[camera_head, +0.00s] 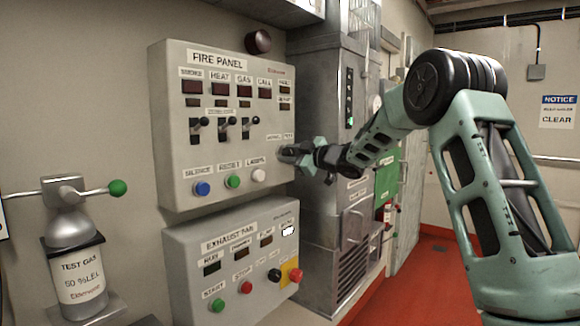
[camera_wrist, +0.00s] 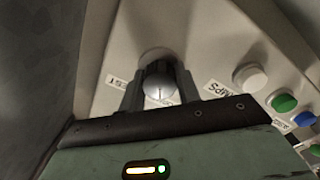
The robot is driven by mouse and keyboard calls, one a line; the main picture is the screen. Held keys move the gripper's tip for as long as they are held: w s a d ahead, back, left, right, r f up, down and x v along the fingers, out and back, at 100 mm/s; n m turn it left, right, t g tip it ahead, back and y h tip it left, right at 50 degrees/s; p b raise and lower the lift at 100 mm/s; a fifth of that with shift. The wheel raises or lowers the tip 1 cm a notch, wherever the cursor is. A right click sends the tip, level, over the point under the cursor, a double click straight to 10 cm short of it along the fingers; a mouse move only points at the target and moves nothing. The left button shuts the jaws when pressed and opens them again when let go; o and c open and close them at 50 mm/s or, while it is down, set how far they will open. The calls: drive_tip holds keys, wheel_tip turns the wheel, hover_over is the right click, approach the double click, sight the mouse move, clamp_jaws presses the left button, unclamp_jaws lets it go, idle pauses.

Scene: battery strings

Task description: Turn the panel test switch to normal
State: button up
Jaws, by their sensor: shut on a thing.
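The fire panel (camera_head: 212,135) is a light grey box on the wall. Its test switch shows in the wrist view as a round grey knob (camera_wrist: 158,88) on the panel face, with a printed label on each side, partly hidden. My gripper (camera_wrist: 158,90) has its dark fingers on both sides of the knob and is shut on it. In the head view my gripper (camera_head: 290,155) is at the panel's lower right edge and hides the knob. A short light line shows on the knob; I cannot tell which setting it marks.
A white lamps button (camera_head: 258,175), green reset button (camera_head: 233,181) and blue silence button (camera_head: 202,188) sit left of my gripper. The exhaust fan panel (camera_head: 205,230) is below. A grey metal cabinet (camera_head: 325,110) stands close on the right.

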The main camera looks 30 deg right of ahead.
drive_tip(key=shift+f+n+b, duration=0.15)
drive_tip(key=shift+n+b, duration=0.95)
drive_tip(key=shift+n, duration=0.2)
drive_tip(key=o, duration=1)
drive_tip(key=shift+c, duration=0.2)
drive_tip(key=b+v, duration=0.3)
drive_tip(key=v, duration=1.4)
drive_tip(key=shift+s, duration=0.2)
